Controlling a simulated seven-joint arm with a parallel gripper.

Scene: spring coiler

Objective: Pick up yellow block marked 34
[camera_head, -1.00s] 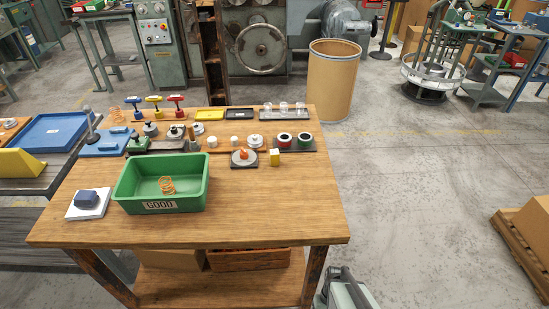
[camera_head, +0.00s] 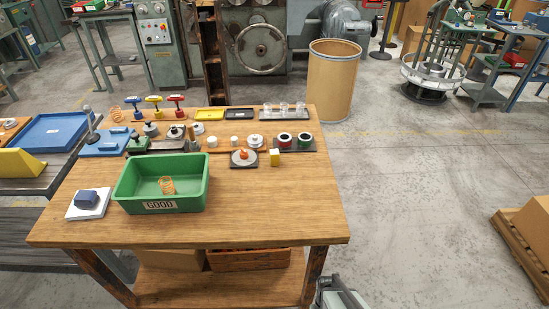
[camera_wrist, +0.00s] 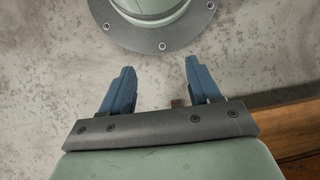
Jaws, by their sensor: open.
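A small yellow block (camera_head: 275,158) stands upright on the wooden table, just right of a dark plate with an orange-topped piece. Its marking is too small to read in the head view. My gripper (camera_wrist: 160,85) shows in the wrist view with its two blue fingers wide apart and nothing between them. It is over the grey concrete floor, away from the block. In the head view only a part of my arm shows at the bottom edge, in front of the table's right corner. The block does not show in the wrist view.
A green bin (camera_head: 160,205) labelled GOOD holds an orange spring (camera_head: 167,186). The table front (camera_head: 260,215) is clear.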

